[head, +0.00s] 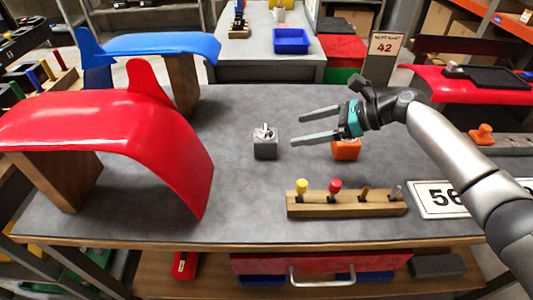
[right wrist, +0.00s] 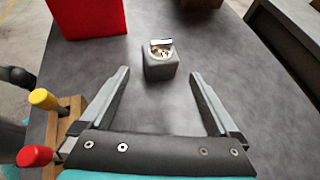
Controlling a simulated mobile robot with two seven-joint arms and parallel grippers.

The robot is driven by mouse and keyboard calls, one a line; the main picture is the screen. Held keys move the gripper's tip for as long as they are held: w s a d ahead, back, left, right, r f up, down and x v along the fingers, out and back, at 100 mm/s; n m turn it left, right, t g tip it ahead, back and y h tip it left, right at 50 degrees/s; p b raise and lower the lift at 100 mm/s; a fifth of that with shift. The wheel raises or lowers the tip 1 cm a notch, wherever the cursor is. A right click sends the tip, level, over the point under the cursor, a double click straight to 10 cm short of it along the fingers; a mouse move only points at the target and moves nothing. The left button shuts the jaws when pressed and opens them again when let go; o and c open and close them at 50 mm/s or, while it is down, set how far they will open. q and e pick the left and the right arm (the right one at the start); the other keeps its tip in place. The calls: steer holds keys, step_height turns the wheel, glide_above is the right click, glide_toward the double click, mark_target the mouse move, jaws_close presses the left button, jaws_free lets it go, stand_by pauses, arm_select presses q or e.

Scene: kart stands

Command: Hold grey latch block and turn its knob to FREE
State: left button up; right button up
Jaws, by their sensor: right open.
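The grey latch block (head: 265,148) stands on the grey table top near its middle, with a small pale knob (head: 265,130) on its top. In the right wrist view the block (right wrist: 160,66) stands upright ahead of the fingers, and the metallic knob (right wrist: 161,47) shows on it; which way the knob points is hard to read. My right gripper (head: 320,125) is open and empty, to the right of the block and apart from it. In the right wrist view its two fingers (right wrist: 160,95) are spread wide with bare table between them. My left gripper is not in view.
An orange block (head: 346,150) stands below my right gripper. A wooden rack (head: 346,205) with yellow- and red-handled tools stands at the front. A red curved panel (head: 120,125) on a wooden support fills the left. Bare table surrounds the grey block.

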mark_target(275, 141)
steer(key=shift+f+b, duration=0.6)
steer(key=shift+f, duration=0.35)
steer(key=b+x, duration=0.1)
steer(key=x, duration=0.5)
steer(key=shift+a+f+b, duration=0.15)
steer(key=shift+a+b, duration=0.05)
steer(key=shift+b, duration=0.2)
steer(key=shift+b+x, duration=0.75)
steer(key=shift+x, duration=0.2)
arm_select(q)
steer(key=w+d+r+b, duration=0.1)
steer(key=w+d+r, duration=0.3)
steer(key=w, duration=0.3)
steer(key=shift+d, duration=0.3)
arm_select(e)
steer(key=shift+x, duration=0.8)
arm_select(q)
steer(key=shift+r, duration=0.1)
arm_select(e)
steer(key=c, duration=0.5)
